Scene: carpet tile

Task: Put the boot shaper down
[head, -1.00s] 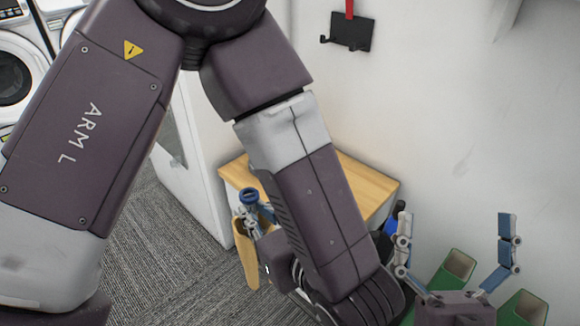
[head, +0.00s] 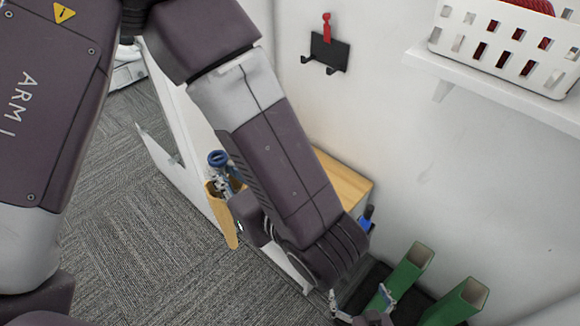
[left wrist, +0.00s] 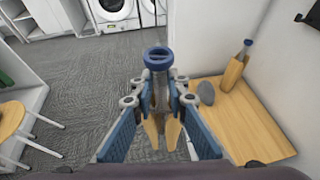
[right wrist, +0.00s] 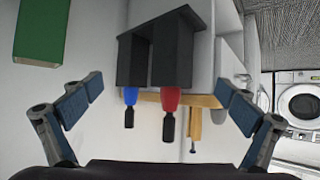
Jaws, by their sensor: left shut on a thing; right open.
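The boot shaper is a pale wooden form with a blue ring handle (left wrist: 158,58). My left gripper (left wrist: 158,95) is shut on it, and its two wooden parts show below the fingers. In the head view the shaper (head: 230,226) hangs off the bench's left side, ring up, with my left gripper (head: 226,184) around its upper part. My forearm hides part of the bench. My right gripper (head: 360,298) is at the bottom of the head view, near the green boxes. It is open and empty in the right wrist view (right wrist: 162,105).
The wooden bench top (left wrist: 245,125) bears a wooden item with a blue neck (left wrist: 234,70) and a grey rounded thing (left wrist: 206,92); its middle is clear. Two green open boxes (head: 408,272) stand right. Dark blocks with blue and red items (right wrist: 168,60) show beyond my right gripper.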

